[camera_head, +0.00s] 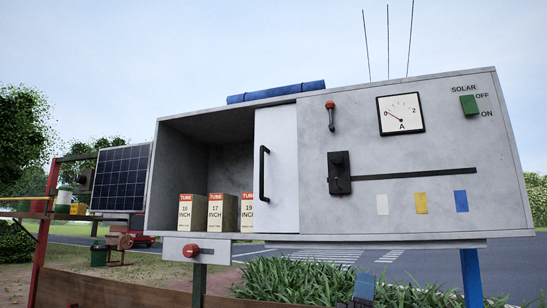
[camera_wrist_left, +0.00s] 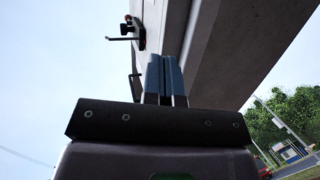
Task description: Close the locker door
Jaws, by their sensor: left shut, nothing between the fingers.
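The locker door (camera_head: 284,165) is a pale sliding panel with a vertical black bar handle (camera_head: 263,173). It stands open at the right side of the locker's opening, in the grey cabinet (camera_head: 440,200). The open part on the left shows the dark inside (camera_head: 218,150) with several tube boxes. My left gripper (camera_head: 364,287) is low at the bottom edge of the head view, below the cabinet and to the right of the door, touching nothing. Its blue-grey fingers (camera_wrist_left: 165,78) are shut and empty in the left wrist view. My right gripper is not in view.
The cabinet's front carries a red-handled lever (camera_head: 330,115), a black slider switch (camera_head: 340,172), a gauge (camera_head: 401,113) and a green switch (camera_head: 469,105). A red knob (camera_head: 191,250) sits below the opening. The cabinet's underside (camera_wrist_left: 245,50) overhangs near the left fingers. Grass grows below.

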